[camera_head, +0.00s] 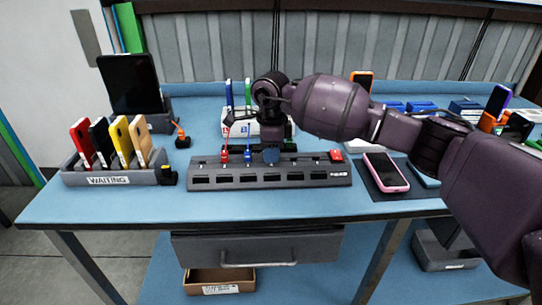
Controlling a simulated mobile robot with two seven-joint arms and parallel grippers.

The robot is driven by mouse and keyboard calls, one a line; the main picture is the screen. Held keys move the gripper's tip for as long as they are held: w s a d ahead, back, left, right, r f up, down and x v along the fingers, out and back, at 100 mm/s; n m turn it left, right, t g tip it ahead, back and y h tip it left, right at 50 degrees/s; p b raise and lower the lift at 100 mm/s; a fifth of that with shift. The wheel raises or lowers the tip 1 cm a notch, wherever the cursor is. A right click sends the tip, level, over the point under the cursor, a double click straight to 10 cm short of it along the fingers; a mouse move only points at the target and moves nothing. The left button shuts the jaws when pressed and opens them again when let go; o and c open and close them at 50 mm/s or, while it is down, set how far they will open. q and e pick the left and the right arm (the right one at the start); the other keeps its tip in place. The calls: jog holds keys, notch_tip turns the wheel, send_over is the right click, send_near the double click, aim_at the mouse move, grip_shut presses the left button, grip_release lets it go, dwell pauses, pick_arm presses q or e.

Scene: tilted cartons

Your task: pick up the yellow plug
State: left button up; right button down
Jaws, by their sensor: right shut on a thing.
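A small black piece with a yellow top (168,173), possibly the yellow plug, stands at the right end of the waiting rack. My right gripper (271,147) reaches down over the grey charging strip (340,178), well to the right of that piece. It is shut on a small dark blue piece (271,156) at the strip's top; the wrist and fingers hide most of it. A red plug (224,155) and a blue plug (248,152) stand upright in the strip, left of the gripper. My left gripper is not in view.
A grey rack (110,179) marked WAITING holds several upright phones at the left. An orange plug (181,137) stands behind it, near a black tablet (131,82). A pink phone (386,171) lies right of the strip. The table's front strip is clear.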

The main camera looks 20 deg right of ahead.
notch_tip(320, 180, up, 20)
jog(key=p, duration=0.1)
jog(key=shift+p, duration=0.35)
jog(key=shift+r, duration=0.1)
dwell(0.5)
jog(key=shift+r, duration=0.2)
jog(key=shift+r, duration=0.15)
jog(key=shift+r, duration=0.3)
dwell(0.5)
